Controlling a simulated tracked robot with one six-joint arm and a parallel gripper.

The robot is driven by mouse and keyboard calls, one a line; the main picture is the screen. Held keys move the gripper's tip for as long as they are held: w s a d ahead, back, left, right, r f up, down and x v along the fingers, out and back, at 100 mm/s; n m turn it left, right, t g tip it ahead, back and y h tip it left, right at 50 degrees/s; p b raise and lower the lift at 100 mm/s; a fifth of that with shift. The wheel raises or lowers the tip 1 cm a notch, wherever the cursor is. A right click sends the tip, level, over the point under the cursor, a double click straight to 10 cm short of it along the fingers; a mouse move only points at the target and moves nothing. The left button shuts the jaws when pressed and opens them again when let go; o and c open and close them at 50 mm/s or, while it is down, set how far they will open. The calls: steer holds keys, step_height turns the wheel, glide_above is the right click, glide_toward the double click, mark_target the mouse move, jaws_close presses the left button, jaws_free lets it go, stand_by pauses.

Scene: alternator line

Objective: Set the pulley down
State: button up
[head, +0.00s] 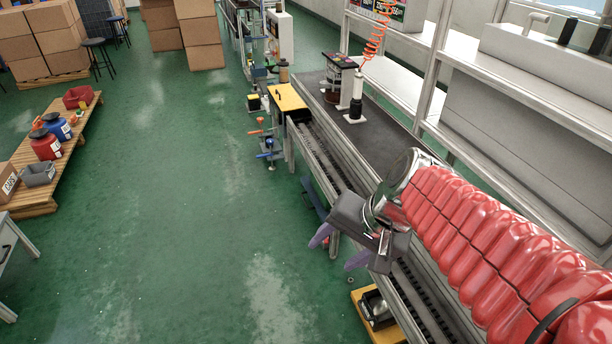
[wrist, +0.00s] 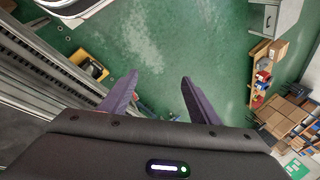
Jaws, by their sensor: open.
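My gripper (head: 338,248) is open, with two purple fingers spread apart. It also shows in the wrist view (wrist: 160,76), where nothing is between the fingers and green floor shows beyond them. In the head view it hangs at the floor side of the conveyor line. No pulley can be identified for certain. A tiny ring-like thing (head: 350,280) shows near the yellow bin, too small to identify. The yellow bin (head: 358,297) at the conveyor's foot holds a dark and metallic part (head: 376,309); the bin also shows in the wrist view (wrist: 104,73).
The conveyor (head: 325,163) runs beside a dark worktop (head: 388,133). A yellow-topped box (head: 288,97) stands at its far part. A low wooden bench (head: 74,150) with bottles stands at left. Cardboard boxes (head: 200,32) stand at the back. The green floor (head: 180,190) between is clear.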

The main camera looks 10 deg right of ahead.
steer(key=s+r+n+t+h, duration=0.1)
steer(key=s+r+n+h, duration=0.2)
steer(key=n, duration=0.4)
steer(key=shift+s+a+r, duration=0.2)
steer(key=shift+s+r, duration=0.35)
steer(key=shift+s, duration=0.5)
steer(key=shift+o, duration=0.5)
